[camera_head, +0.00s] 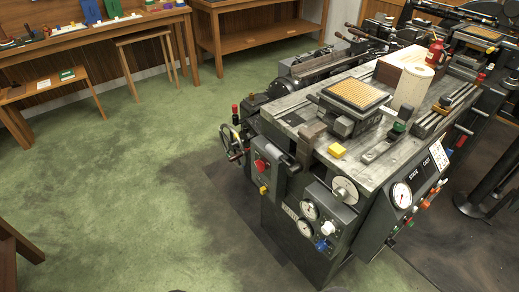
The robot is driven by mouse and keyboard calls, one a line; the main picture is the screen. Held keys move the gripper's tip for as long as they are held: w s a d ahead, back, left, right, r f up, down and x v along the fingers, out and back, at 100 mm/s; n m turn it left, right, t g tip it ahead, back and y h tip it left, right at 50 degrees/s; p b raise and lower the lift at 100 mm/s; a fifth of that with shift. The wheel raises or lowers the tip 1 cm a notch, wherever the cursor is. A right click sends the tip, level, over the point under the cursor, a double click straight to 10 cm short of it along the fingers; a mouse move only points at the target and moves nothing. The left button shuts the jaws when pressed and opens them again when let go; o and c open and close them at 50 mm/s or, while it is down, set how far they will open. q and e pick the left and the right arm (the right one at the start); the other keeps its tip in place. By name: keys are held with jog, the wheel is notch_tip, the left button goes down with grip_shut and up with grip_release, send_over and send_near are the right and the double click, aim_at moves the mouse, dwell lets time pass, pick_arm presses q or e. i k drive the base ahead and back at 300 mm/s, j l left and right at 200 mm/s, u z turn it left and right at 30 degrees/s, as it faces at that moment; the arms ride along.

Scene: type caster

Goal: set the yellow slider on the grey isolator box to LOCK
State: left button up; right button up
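A grey box (271,176) is mounted on the front left of the type caster and looks like the isolator box. It carries a round red knob (260,165) near its top. A small yellow part (263,190) sits low on its face and looks like the slider. It is too small to tell which position it is in, and no LOCK lettering can be read. Neither of my grippers shows in the head view.
The type caster (375,145) has a handwheel (233,143) left of the box and gauges (310,210) with a blue knob (321,245) to its right. Green floor (140,200) is open to the left. Wooden benches (262,40) stand behind.

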aim_at(263, 190)
jog(key=k+j+u, duration=0.1)
jog(key=u, duration=0.25)
jog(key=k+j+u, duration=0.1)
jog(key=u, duration=0.25)
jog(key=j+u, duration=0.35)
jog(key=k+l, duration=0.05)
